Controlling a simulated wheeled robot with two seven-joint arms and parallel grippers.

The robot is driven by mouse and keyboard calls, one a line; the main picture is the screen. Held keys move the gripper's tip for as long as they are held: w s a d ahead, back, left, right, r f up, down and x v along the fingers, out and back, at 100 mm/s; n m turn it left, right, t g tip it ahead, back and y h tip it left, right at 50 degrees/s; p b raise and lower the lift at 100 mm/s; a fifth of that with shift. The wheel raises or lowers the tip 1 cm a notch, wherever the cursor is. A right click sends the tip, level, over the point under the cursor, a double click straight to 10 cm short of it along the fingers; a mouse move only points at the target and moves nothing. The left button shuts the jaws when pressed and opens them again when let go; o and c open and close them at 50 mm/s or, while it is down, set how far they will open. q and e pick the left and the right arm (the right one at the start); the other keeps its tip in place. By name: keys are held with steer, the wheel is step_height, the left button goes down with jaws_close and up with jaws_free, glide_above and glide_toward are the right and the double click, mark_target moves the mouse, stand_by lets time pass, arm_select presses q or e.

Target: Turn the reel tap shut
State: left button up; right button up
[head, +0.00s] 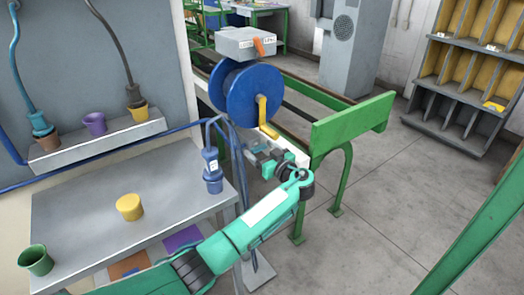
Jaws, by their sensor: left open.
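The blue hose reel (254,92) stands behind the grey table, with a yellow crank handle (263,112) on its right face. A grey box (240,40) sits above the reel. An orange lever (258,46), which looks like the reel tap, is on the box's front between small white labels too small to read. It stands tilted, near upright. My left gripper (262,157) is open and looks empty. It is below the crank and well below the lever, apart from the lever. My right gripper is not in view.
A yellow cup (130,207) and a green cup (36,260) stand on the table. A green-ended bench (350,125) is right of the reel. The floor to the right is largely clear.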

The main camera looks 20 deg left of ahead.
arm_select(q)
steer(key=c, duration=1)
